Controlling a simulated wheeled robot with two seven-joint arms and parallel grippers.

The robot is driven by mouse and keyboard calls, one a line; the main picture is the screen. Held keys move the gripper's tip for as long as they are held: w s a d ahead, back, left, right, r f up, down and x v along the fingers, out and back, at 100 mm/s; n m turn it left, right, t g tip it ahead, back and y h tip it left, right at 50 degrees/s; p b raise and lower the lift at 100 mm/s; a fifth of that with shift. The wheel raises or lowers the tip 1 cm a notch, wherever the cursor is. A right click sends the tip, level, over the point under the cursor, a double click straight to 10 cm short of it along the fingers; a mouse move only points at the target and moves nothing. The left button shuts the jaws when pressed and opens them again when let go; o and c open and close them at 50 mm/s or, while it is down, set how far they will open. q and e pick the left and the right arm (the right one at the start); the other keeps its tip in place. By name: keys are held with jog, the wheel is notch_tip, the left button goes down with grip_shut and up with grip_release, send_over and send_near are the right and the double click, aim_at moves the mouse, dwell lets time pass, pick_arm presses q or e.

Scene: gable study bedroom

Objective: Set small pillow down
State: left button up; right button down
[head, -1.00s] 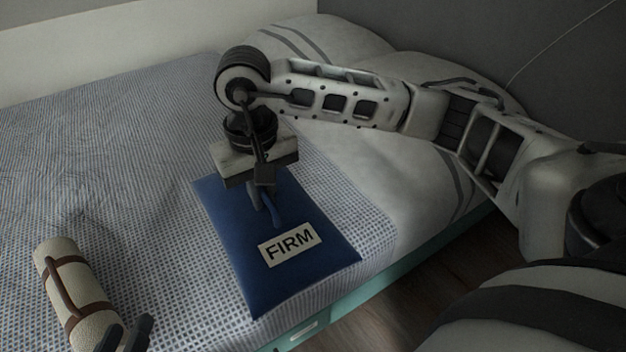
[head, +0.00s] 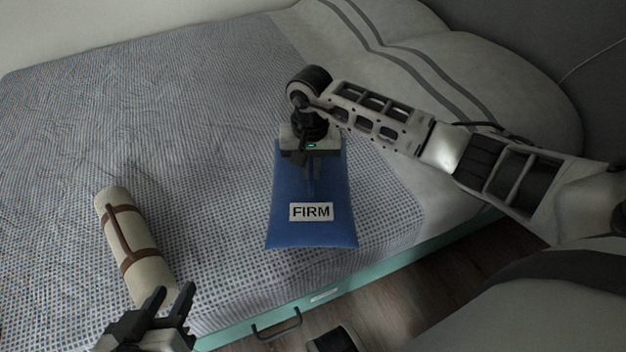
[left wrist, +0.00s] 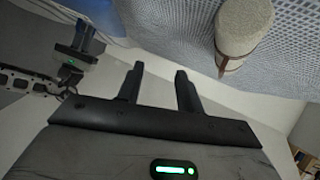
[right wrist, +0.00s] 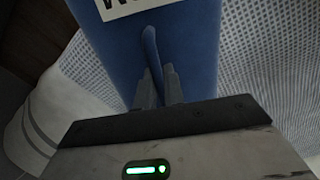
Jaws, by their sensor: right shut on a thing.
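The small blue pillow (head: 312,232) with a white "FIRM" label shows over the front part of the bed in the head view. My right gripper (head: 313,188) is shut on the pillow near its middle. In the right wrist view the fingers (right wrist: 160,88) pinch a raised fold of the blue cloth (right wrist: 190,50). Whether the pillow touches the bed below cannot be told. My left gripper (head: 172,305) is open and empty near the bed's front edge; its two fingers (left wrist: 158,88) stand apart in the left wrist view.
A cream roll (head: 137,245) with brown straps lies on the checked bedspread (head: 180,120), just beyond my left gripper. Large striped pillows (head: 470,80) lie at the right. A teal drawer front (head: 370,280) with handles runs below the bed edge.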

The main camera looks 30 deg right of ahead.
jog(key=shift+w+d+f, duration=0.2)
jog(key=shift+w+f, duration=0.1)
jog(key=shift+f, duration=0.15)
jog(key=shift+w+d+f, duration=0.2)
jog(key=shift+w+f, duration=0.1)
jog(key=shift+f, duration=0.15)
jog(key=shift+w+d+f+b, duration=0.25)
jog(key=shift+f+b, duration=0.15)
jog(key=shift+f, duration=0.05)
notch_tip(320, 180, down, 3)
jog(key=shift+r+b, duration=0.2)
jog(key=shift+b, duration=0.15)
jog(key=shift+f, duration=0.35)
jog(key=c, duration=1.5)
grip_release()
jog(key=shift+r, duration=0.1)
pick_arm(q)
jog(key=shift+s+d+r+t+h, duration=0.1)
jog(key=shift+d+r+t+h, duration=0.1)
jog(key=shift+r, duration=0.25)
jog(key=shift+d+r+t+h, duration=0.1)
jog(key=shift+d+r+t, duration=0.1)
jog(key=shift+r, duration=0.2)
